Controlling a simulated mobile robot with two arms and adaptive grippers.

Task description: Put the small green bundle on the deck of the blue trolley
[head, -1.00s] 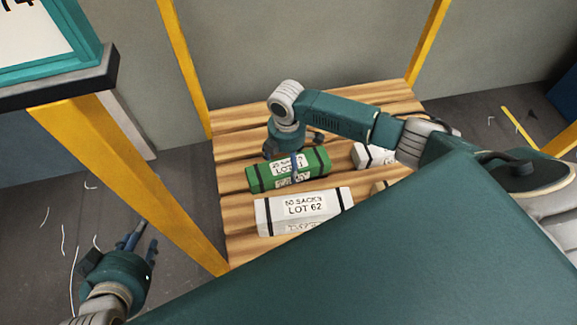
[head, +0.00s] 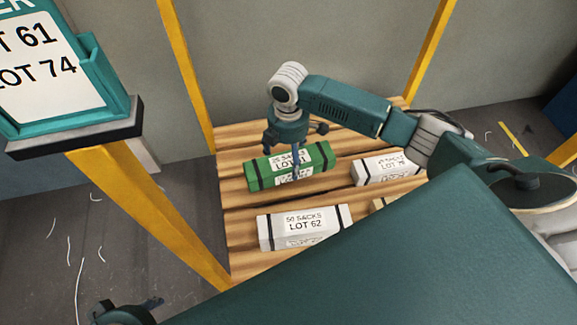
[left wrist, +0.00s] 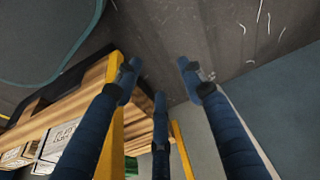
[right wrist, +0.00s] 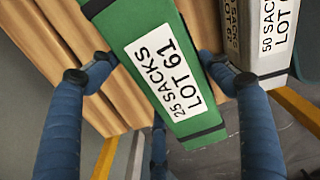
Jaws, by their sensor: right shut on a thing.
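The small green bundle (head: 262,174), labelled "25 SACKS LOT 61" with dark straps, is held by my right gripper (head: 290,160) over the wooden slats. It seems to be raised a little above them. In the right wrist view the fingers (right wrist: 157,75) are on either side of the green bundle (right wrist: 130,45). My left gripper (head: 140,308) is at the lower left of the head view, partly cut off. In the left wrist view its fingers (left wrist: 160,75) are apart and empty. I cannot make out the blue trolley for certain.
A white bundle marked LOT 62 (head: 304,228) and another white bundle (head: 372,170) lie on the slatted platform (head: 240,240). Yellow posts (head: 150,220) stand around it. A teal-framed sign (head: 50,70) stands at upper left. My teal body covers the lower right.

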